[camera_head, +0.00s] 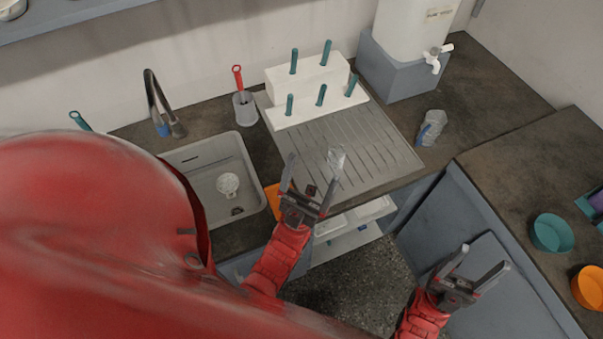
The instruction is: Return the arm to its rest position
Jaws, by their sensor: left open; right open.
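My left gripper (313,160) is open, its two fingers spread and pointing up over the front of the grooved draining board (375,140). Nothing shows clearly between its fingers; a pale, clear-looking patch at its right fingertip is hard to make out. My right gripper (484,258) is open and empty at the lower right, in front of the blue-grey cabinet. A large red part of my own arm fills the lower left and hides what lies behind it.
The sink (190,160) holds a white round item (228,185). An orange item (273,200) lies partly behind my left gripper. A white peg rack (305,78), water tank (415,30) and clear item (432,127) stand behind. Teal (552,233) and orange (589,287) bowls sit right.

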